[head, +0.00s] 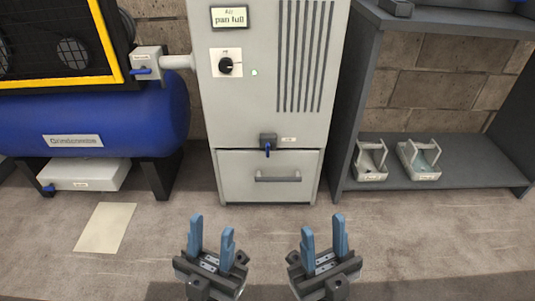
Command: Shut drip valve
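Three small valves with blue levers show in the head view, and their labels are too small to read. One valve (268,140) is on the front of the grey cabinet, above its drawer, with its lever hanging down. Another valve (147,62) is on the pipe left of the cabinet, its lever roughly level. A third blue lever (48,188) is at the left end of a low white box. I cannot tell which is the drip valve. My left gripper (212,224) and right gripper (322,224) are open and empty, low in front of the cabinet, touching nothing.
The grey cabinet (230,110) has a "pan full" display (230,17), a black knob (225,66) and a drawer handle (278,177). A blue tank (90,110) stands left, above the white box (85,175). A dark shelf (465,175) with two trays stands right. Floor before the cabinet is clear.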

